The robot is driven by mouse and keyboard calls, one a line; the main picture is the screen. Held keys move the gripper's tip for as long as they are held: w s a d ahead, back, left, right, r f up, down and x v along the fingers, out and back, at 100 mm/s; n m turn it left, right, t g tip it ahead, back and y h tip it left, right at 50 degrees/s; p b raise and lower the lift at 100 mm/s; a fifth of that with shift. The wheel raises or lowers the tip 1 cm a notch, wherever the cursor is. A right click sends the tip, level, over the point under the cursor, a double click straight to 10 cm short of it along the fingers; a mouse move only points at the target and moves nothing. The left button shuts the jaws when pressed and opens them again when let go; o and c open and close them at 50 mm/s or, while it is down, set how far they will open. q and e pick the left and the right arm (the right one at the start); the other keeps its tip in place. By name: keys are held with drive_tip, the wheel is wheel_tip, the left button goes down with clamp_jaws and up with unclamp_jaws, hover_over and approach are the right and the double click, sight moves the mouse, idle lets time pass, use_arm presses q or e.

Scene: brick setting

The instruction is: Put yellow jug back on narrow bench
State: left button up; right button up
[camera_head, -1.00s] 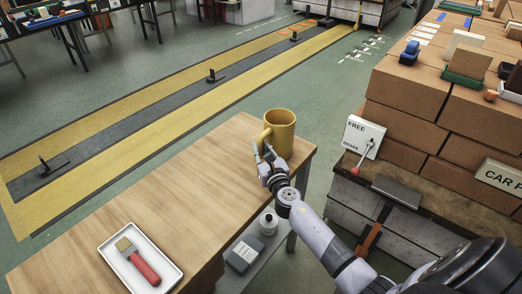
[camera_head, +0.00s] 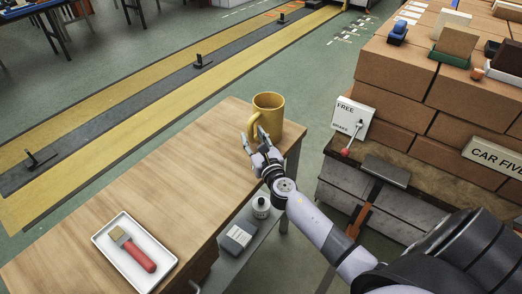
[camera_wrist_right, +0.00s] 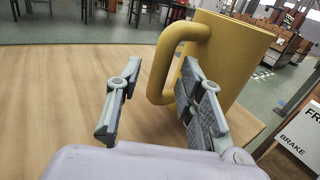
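The yellow jug (camera_head: 270,110) stands upright on the far right end of the wooden bench (camera_head: 185,185). Its handle faces left, toward my right gripper. My right gripper (camera_head: 254,138) is close to the jug's handle side, low over the bench top. In the right wrist view the yellow jug (camera_wrist_right: 232,62) is at the upper right. There my right gripper (camera_wrist_right: 160,105) has its fingers spread, with the right finger overlapping the lower handle and jug side. I cannot tell whether that finger touches the jug. My left gripper is out of view.
A white tray (camera_head: 103,238) with a red-handled brush (camera_head: 135,250) lies at the bench's near end. A bottle (camera_head: 261,207) and grey box (camera_head: 236,239) sit on a lower shelf. Brick stacks (camera_head: 400,79) and a brake sign (camera_head: 352,118) stand right. The bench middle is clear.

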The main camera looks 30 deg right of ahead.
drive_tip(key=s+a, duration=0.1)
drive_tip(key=s, duration=0.8)
drive_tip(key=shift+a+b, duration=0.35)
